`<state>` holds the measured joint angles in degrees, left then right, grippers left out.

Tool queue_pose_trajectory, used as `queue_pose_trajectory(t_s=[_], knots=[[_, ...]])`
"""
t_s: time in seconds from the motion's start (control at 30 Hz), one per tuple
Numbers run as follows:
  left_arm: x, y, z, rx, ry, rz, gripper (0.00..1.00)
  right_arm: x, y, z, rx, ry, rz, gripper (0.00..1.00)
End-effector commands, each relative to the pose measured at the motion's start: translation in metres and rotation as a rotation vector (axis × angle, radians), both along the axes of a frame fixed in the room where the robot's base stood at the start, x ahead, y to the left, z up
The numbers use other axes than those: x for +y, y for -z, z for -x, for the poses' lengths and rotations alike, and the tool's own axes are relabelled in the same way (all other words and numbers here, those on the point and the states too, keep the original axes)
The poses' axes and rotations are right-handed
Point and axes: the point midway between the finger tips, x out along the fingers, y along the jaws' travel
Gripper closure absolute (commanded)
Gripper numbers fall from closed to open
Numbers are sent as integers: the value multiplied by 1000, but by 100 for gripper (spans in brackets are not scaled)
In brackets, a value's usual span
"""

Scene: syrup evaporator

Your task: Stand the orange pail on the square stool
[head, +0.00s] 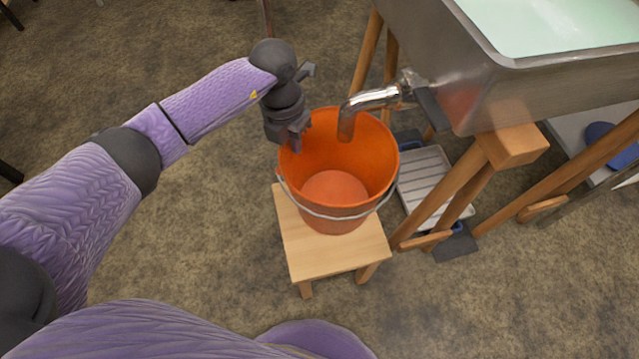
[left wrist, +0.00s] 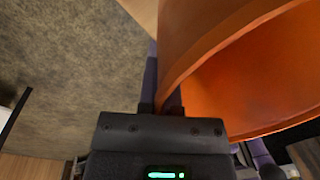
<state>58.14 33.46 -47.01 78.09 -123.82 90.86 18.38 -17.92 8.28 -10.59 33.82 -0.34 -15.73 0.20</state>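The orange pail (head: 335,215) is upright over the square wooden stool (head: 312,258), toward the back of its top. I see no clear gap under it, but cannot tell for sure that it rests there. Its wire handle hangs down at the front, and it looks empty inside. My left gripper (head: 292,136) is at the pail's left rear rim. In the left wrist view the pail's wall (left wrist: 215,45) runs down between the fingers (left wrist: 161,104), which look shut on it. My right gripper is out of view.
A metal spout (head: 372,97) from the steel evaporator pan (head: 550,85) reaches over the pail's opening. Wooden trestle legs (head: 455,195) and a pale slatted tray (head: 425,180) are close on the right. The floor in front and left is clear.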

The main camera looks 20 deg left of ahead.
Motion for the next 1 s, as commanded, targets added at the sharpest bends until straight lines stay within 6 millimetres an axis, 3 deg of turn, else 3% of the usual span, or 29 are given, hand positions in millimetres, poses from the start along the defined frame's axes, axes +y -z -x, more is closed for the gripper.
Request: queue_pose_trajectory(t_s=[0.03, 0.1, 0.3, 0.67, 0.7, 0.83, 1.0], knots=[[0, 25, 1, 10, 1, 1, 100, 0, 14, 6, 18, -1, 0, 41], [0, 43, 1, 11, 2, 2, 100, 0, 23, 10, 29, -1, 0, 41], [0, 78, 1, 8, 3, 1, 100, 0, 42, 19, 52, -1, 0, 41], [0, 77, 0, 1, 3, 1, 100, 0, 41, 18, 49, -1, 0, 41], [0, 76, 0, 1, 3, 0, 87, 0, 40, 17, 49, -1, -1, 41], [0, 76, 0, 1, 4, 0, 60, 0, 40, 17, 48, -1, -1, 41], [0, 76, 0, 1, 4, 0, 60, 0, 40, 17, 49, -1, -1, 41]])
